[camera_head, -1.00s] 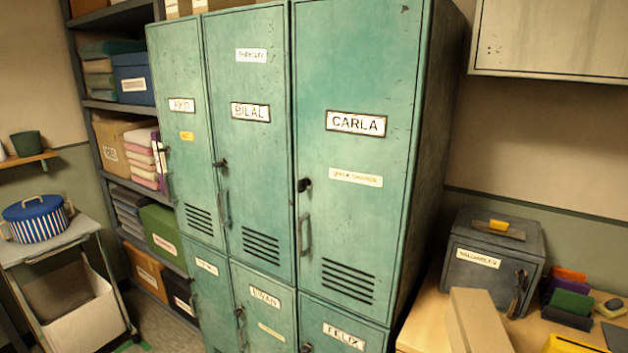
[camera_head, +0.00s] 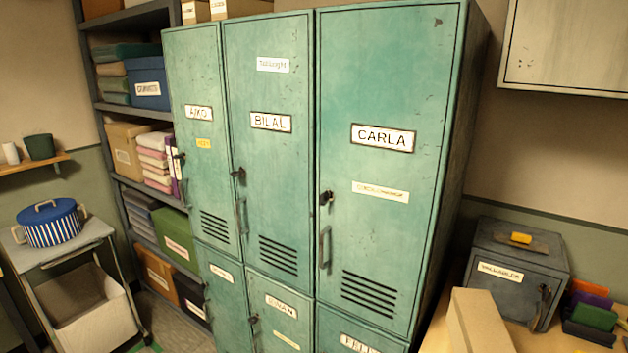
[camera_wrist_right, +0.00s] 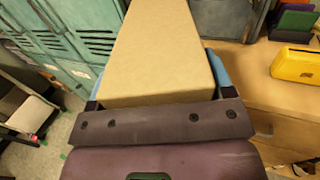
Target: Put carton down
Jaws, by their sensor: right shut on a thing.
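The carton is a plain tan box; its upper end (camera_head: 478,322) shows at the lower right of the head view, in front of the desk and the grey metal box. In the right wrist view the carton (camera_wrist_right: 165,55) fills the upper middle. My right gripper (camera_wrist_right: 157,82) is shut on it, with a blue finger at each side. The desk top (camera_wrist_right: 255,92) lies to the right of the carton in the wrist view. I cannot tell whether the carton touches it. My right gripper is below the head view, and my left gripper is in neither view.
Green lockers (camera_head: 385,230) stand in the middle. A grey metal box (camera_head: 515,275) and coloured folders (camera_head: 592,315) are on the desk. A yellow case (camera_wrist_right: 297,65) lies on the desk to the right. A trolley (camera_head: 60,245) with a blue striped pot (camera_head: 50,225) stands at left.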

